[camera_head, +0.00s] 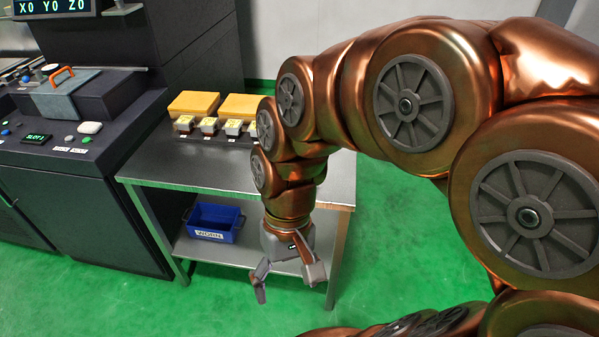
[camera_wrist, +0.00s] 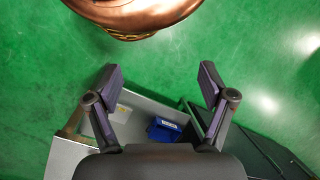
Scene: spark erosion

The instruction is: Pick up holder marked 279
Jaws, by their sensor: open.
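Several small holders with yellow tops and pale bodies stand in a row at the back of the metal table in the head view, one of them a holder (camera_head: 208,126) near the row's middle. Their markings are too small to read, so I cannot tell which is 279. My arm hides the right end of the row. My gripper (camera_head: 287,284) is open and empty, hanging in front of the table's front edge, below the level of its top and apart from the holders. In the wrist view my gripper (camera_wrist: 160,80) shows its two fingers spread, with green floor between them.
The metal table (camera_head: 235,172) has a bare top in front of the holders. Two yellow blocks (camera_head: 194,103) sit behind them. A blue bin (camera_head: 214,222) labelled WORN stands on the lower shelf. A dark machine console (camera_head: 85,130) adjoins the table at left. Green floor is clear in front.

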